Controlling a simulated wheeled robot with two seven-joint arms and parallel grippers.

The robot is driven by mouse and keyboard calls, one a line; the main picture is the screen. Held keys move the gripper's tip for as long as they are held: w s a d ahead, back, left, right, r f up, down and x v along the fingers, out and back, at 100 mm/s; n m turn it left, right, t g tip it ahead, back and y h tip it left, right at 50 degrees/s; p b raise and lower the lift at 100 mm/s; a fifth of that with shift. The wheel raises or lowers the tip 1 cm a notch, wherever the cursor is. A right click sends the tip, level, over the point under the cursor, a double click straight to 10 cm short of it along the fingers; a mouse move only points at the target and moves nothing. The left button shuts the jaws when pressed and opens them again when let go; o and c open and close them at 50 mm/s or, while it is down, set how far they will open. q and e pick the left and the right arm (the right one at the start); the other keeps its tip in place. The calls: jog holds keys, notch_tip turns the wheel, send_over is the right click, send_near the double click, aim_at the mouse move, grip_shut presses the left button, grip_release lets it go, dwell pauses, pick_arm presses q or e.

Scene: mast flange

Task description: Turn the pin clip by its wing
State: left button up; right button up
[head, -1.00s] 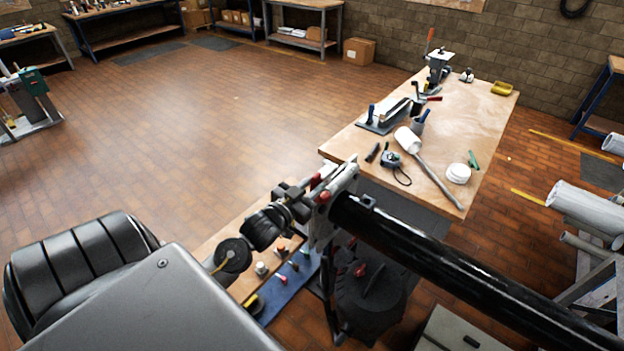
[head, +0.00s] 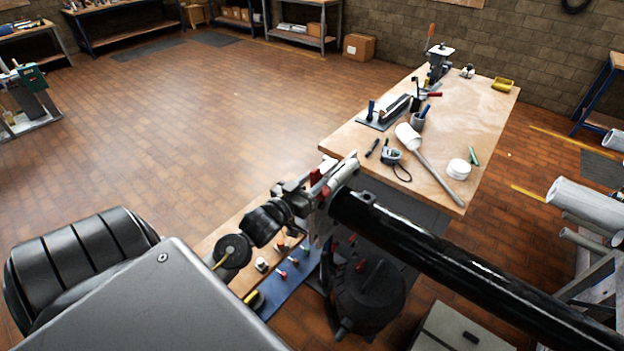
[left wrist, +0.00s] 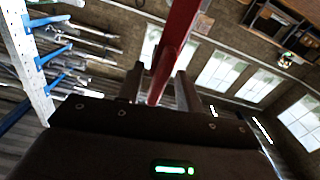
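My left gripper (head: 308,189) is at the flange (head: 342,175) on the end of the black mast tube (head: 440,245), in the middle of the head view. Small red parts (head: 328,166) show there, partly covered by the gripper; I cannot tell which one is the clip's wing. In the left wrist view a red bar (left wrist: 178,38) runs down between the two fingers of the left gripper (left wrist: 162,88). The fingers stand apart, with narrow gaps beside the bar. The pin itself is hidden. My right gripper is out of view.
A low bench with a blue mat (head: 290,283) and small knobbed parts lies under the left arm. A wooden table (head: 480,125) with tools stands behind the mast. A dark round drum (head: 370,295) and a grey box (head: 465,330) are below the tube.

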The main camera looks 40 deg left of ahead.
pick_arm(q)
jog(key=shift+s, duration=2.5)
